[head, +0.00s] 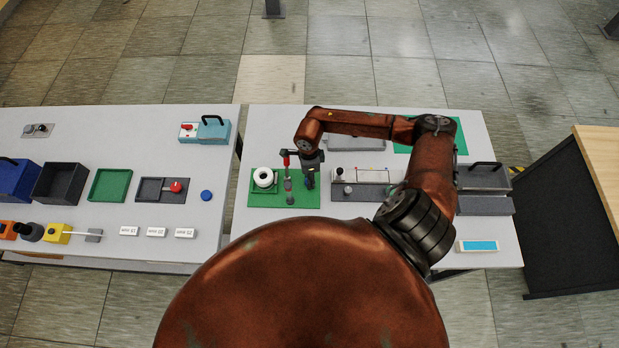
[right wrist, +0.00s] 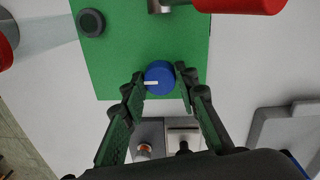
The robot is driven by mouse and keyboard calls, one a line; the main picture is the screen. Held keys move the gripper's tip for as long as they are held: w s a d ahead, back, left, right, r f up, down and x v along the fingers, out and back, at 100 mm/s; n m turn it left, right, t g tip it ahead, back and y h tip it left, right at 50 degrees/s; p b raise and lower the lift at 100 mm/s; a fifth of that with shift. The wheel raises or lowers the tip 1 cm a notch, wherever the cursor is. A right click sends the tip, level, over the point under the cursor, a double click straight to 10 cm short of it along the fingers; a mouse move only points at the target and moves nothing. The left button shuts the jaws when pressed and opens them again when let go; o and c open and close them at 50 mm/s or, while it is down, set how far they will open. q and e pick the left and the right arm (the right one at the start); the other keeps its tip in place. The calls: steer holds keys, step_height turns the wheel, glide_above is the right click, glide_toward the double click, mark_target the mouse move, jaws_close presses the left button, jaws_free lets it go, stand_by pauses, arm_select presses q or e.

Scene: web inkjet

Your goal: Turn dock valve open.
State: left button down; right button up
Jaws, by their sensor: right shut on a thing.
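The dock valve appears to be a blue round knob (right wrist: 159,73) with a white mark, on a green board (right wrist: 120,65) in the right wrist view. The white mark lies level, pointing left in that view. My right gripper (right wrist: 162,80) has its two fingers on either side of the knob and is shut on it. In the head view my right gripper (head: 309,181) is over the right part of the green board (head: 300,202), and the knob is mostly hidden there. My left gripper is not in view.
A red-handled upright fitting (head: 286,162) stands close left of my right gripper. A white roll (head: 264,177) sits on the board's left side. A grey tray unit (head: 358,192) is to the right. The left table (head: 100,118) holds bins and a blue disc (head: 206,195).

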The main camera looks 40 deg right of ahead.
steer(key=shift+c, duration=0.3)
steer(key=m+b, duration=0.1)
steer(key=m, duration=0.3)
steer(key=m+b, duration=0.1)
steer(key=m, duration=0.3)
steer(key=shift+d+t, duration=0.1)
steer(key=shift+t, duration=0.2)
steer(key=m, duration=0.9)
steer(key=shift+d+m+t, duration=0.1)
steer(key=shift+m+t, duration=0.2)
steer(key=shift+m, duration=0.1)
steer(key=o, duration=1.2)
steer(key=shift+s, duration=0.1)
steer(key=shift+c, duration=0.2)
steer(key=shift+r, duration=0.1)
